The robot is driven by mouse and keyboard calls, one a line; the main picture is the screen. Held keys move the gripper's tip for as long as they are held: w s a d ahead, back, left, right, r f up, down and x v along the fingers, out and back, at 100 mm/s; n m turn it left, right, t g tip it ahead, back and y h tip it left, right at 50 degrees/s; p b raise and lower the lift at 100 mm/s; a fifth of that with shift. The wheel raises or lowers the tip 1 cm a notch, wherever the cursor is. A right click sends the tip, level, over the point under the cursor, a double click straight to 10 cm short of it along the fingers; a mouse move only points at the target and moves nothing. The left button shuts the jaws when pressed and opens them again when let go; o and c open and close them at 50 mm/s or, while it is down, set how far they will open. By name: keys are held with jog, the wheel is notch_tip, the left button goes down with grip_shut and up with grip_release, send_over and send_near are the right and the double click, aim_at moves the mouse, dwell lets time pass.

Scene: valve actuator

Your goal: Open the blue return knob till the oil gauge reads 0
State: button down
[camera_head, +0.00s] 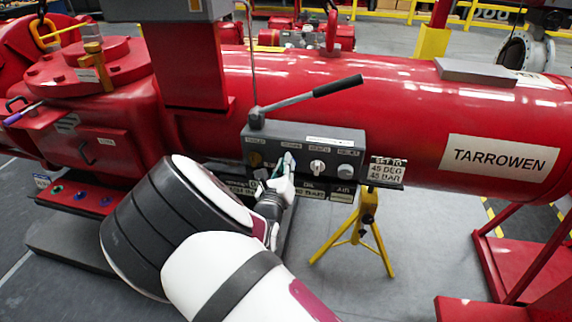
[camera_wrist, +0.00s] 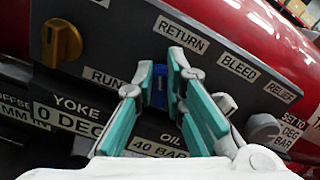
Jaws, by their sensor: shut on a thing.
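The blue return knob (camera_wrist: 159,88) shows between my fingers in the wrist view, under the "RETURN" label (camera_wrist: 180,38). My gripper (camera_wrist: 164,84), with teal-lined fingers, is shut on this knob; the fingers cover much of its sides. In the head view my gripper (camera_head: 286,166) reaches the front of the dark control box (camera_head: 300,138), and the knob is hidden there. The oil gauge (camera_wrist: 158,149) is a label low on the panel that reads "40 BAR"; my finger partly covers the area around it.
A yellow knob (camera_wrist: 62,42) is left of my gripper, and a pale knob (camera_wrist: 262,130) is to the right. A yoke label (camera_wrist: 68,119) reads "0 DEG". A black-handled lever (camera_head: 315,95) stands above the box. A yellow stand (camera_head: 362,222) is below right.

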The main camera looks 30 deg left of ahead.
jog(key=n, duration=0.3)
jog(key=f+n+p, duration=0.1)
jog(key=n, duration=0.3)
jog(key=a+n, duration=0.1)
jog(key=n, duration=0.3)
jog(key=shift+s+a+f, duration=0.1)
jog(key=shift+s+f, duration=0.1)
jog(key=shift+f, duration=0.15)
jog(key=shift+n, duration=0.3)
jog(key=c, duration=1.6)
grip_release()
jog(key=shift+c, duration=0.2)
jog(key=v, duration=0.7)
jog(key=shift+s, duration=0.2)
